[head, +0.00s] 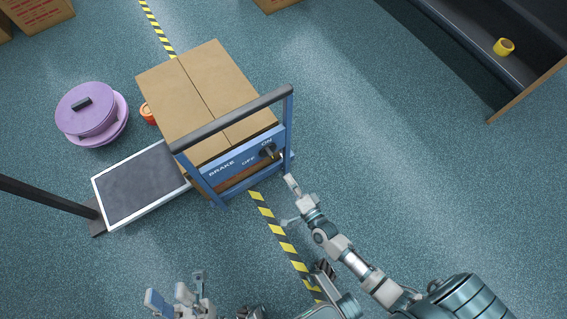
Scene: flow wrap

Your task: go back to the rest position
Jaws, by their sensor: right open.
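My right gripper (290,205) is open and empty, just below and to the right of the cart's brake panel. A small gap shows between its upper fingertip and the dark brake lever (268,151), which sits under the word ON. My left gripper (178,293) is low in the head view, left of the middle, with its fingers pointing up the picture. A blue-grey piece shows at its left side, and the bottom edge cuts the gripper off. I cannot tell whether it is open or holds something.
A blue cart (222,176) with a dark handle bar carries a large cardboard box (190,95). A framed dark panel (143,186) and a purple round container (88,112) are to the left. Open floor (400,170) extends right.

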